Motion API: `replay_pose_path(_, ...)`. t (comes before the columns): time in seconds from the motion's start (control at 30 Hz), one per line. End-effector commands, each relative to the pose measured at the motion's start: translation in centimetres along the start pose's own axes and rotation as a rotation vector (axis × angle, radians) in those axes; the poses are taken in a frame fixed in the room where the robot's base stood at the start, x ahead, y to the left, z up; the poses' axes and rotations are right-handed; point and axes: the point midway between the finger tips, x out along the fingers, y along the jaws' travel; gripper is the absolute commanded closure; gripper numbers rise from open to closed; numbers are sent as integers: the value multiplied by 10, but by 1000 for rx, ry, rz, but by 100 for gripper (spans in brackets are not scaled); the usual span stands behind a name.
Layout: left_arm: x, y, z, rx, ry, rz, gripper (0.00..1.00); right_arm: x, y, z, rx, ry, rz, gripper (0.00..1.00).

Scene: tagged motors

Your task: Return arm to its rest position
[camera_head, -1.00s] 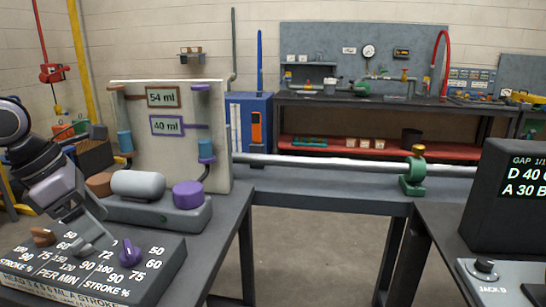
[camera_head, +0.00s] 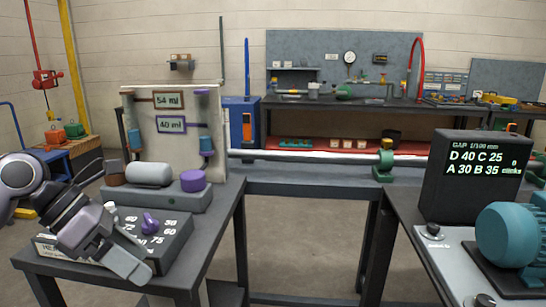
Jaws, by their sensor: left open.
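My left arm comes in from the left edge, and its gripper (camera_head: 132,264) points down to the right, with open jaws and nothing seen between them. It shows in front of the dark control box (camera_head: 178,240) and hides much of its printed top. I cannot tell how far above the table it is. A purple knob (camera_head: 150,222) on the box is clear of the gripper. My right gripper is not in view.
Behind the box stands a pump unit (camera_head: 160,198) with a grey cylinder and purple cap, before a panel reading 54 ml and 40 ml (camera_head: 171,124). A teal motor (camera_head: 508,236) and black display (camera_head: 472,190) stand at right. Floor shows between the tables.

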Motion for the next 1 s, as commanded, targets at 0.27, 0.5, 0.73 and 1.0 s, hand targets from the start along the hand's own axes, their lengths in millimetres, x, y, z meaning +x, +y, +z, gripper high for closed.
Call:
replay_pose_path(0.27,57,-74,48,-251,-377,-476,17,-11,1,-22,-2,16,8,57)
replay_pose_path(0.5,62,-92,76,-705,-725,-819,17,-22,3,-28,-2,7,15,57)
replay_pose_path(0.73,70,-60,59,-1302,-1015,-1017,17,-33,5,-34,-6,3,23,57)
replay_pose_path(1.0,118,-21,-39,-2152,-1253,-1026,17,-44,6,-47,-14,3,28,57)
